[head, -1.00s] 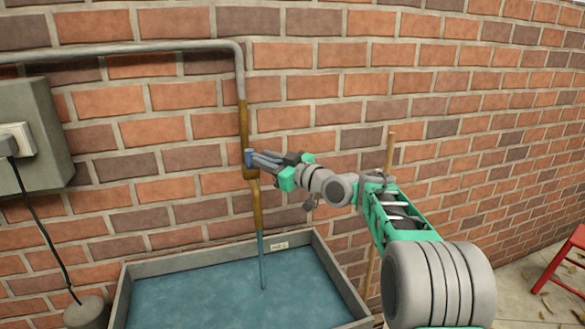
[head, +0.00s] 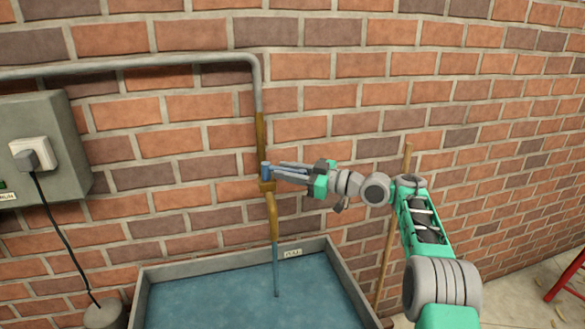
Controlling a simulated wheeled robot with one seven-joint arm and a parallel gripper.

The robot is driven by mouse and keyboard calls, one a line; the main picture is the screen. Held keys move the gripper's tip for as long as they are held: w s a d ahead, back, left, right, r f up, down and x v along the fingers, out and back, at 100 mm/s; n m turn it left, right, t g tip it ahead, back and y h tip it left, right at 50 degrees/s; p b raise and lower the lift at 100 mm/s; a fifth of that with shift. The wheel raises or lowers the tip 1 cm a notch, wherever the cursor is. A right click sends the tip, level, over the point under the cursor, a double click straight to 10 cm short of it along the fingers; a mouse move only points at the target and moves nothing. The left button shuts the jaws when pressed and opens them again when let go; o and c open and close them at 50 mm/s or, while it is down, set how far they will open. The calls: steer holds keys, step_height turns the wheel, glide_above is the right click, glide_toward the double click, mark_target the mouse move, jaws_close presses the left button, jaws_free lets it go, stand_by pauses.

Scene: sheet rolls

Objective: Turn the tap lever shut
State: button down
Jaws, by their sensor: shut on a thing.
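The brass tap (head: 272,205) hangs on the brick wall below a grey pipe, above a trough. Its small blue lever (head: 265,169) stands at the top of the tap body, partly behind my fingertips. My gripper (head: 276,172) reaches in from the right, nearly level, and is shut on the lever at the fingertips. The exact grip is small and hard to make out. A thin stream of water (head: 276,268) runs from the spout down into the trough.
The grey-rimmed trough (head: 232,257) holds blue water below the tap. A grey electrical box (head: 75,145) with a plug and black cable is at left. A wooden pole (head: 392,225) leans on the wall behind my arm. A red stool or ladder (head: 568,275) stands far right.

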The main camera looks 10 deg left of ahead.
steer(key=shift+a, duration=0.1)
steer(key=c, duration=1.4)
jaws_free()
steer(key=shift+a, duration=0.1)
steer(key=shift+o, duration=0.2)
steer(key=shift+d, duration=0.2)
